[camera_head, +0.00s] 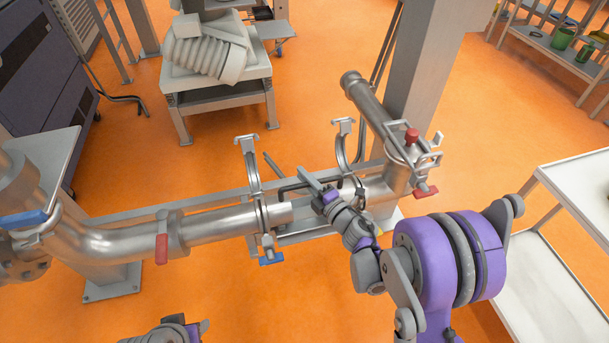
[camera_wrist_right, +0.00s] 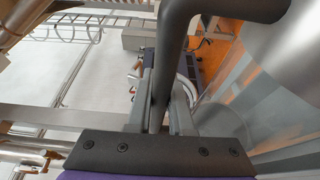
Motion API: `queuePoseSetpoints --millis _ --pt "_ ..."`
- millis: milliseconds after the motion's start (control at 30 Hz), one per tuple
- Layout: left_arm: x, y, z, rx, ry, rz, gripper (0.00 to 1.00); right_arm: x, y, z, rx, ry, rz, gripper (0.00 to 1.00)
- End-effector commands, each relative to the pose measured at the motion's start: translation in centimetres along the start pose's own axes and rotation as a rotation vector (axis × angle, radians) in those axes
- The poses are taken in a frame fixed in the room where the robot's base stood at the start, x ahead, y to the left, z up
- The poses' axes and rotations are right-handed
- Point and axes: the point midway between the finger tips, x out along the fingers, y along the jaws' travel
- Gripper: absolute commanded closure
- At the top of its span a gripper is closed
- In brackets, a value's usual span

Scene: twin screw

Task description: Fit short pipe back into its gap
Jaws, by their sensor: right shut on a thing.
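My right gripper (camera_head: 329,197) is shut on the dark bent handle (camera_wrist_right: 172,60) of the short pipe. The short pipe (camera_head: 283,212) is steel and lies in line with the run, partly hidden by my gripper and arm. In the right wrist view, a large shiny steel surface (camera_wrist_right: 275,85) fills the right side beside the handle. The left pipe (camera_head: 215,222) and the right pipe stub (camera_head: 385,192) flank the gap. Two clamp hoops, left (camera_head: 250,165) and right (camera_head: 342,145), stand raised open. I cannot tell whether the short pipe's ends touch both neighbours.
A blue clamp lever (camera_head: 271,258) hangs below the left joint. Red levers (camera_head: 162,249) and a red knob (camera_head: 411,136) sit on the run. A grey column (camera_head: 425,70) stands behind, a white table (camera_head: 585,190) at right. Orange floor is open in front.

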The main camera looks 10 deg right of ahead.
Motion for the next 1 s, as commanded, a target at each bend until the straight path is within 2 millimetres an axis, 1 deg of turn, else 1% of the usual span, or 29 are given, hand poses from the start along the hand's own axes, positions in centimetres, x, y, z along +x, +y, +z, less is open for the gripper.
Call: queuePoseSetpoints --millis 1000 --pt "0.79 0.00 0.34 0.000 -0.003 0.000 0.50 0.00 -0.76 -0.02 0.001 0.001 0.001 1.00"
